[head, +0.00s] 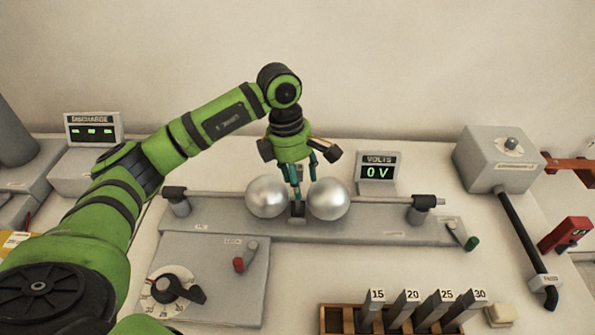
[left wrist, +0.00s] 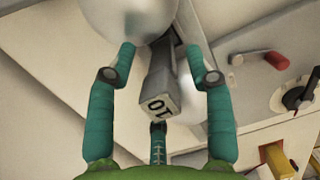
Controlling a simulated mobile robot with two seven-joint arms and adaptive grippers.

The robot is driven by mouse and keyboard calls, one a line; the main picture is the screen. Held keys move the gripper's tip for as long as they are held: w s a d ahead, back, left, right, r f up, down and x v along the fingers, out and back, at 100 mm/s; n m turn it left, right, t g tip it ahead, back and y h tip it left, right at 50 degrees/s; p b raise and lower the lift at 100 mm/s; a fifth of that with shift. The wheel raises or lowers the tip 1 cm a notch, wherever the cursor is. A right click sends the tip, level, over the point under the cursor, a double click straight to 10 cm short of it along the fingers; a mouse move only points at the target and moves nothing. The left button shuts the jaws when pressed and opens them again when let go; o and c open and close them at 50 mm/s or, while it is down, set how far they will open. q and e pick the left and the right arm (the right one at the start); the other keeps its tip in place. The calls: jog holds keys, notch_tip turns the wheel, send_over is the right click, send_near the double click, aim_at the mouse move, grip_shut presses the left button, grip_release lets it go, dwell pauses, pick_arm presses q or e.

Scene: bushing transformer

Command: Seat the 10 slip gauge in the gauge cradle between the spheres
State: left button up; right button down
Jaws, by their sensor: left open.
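The 10 slip gauge (left wrist: 160,75) is a grey bar with a pale end marked 10. In the left wrist view its far end lies by the two shiny spheres. In the head view the left sphere (head: 267,197) and right sphere (head: 328,198) flank the gauge cradle (head: 298,219), which is mostly hidden. My left gripper (head: 301,186) is over the gap, pointing down. Its teal fingers are open and spread around the gauge, apart from its sides in the left wrist view (left wrist: 160,62). How deep the gauge sits is hidden. My right gripper is out of view.
A wooden rack (head: 345,322) at the front holds gauges marked 15, 20, 25 and 30. The VOLTS display (head: 377,172) reads 0 V. A grey box (head: 499,158) with a black rod stands right.

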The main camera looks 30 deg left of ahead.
pick_arm(q)
jog(key=shift+r, duration=0.25)
jog(key=r+b, duration=0.1)
jog(key=r, duration=0.2)
jog(key=a+r+b, duration=0.1)
jog(key=r+b, duration=0.1)
jog(key=r, duration=0.1)
jog(key=shift+a, duration=0.1)
jog(key=shift+s+a+r, duration=0.1)
jog(key=shift+a+r, duration=0.1)
jog(key=shift+r, duration=1.2)
jog(key=shift+s+a+r, duration=0.1)
jog(key=shift+a+r, duration=0.1)
jog(key=shift+r, duration=1.2)
jog(key=shift+w, duration=0.1)
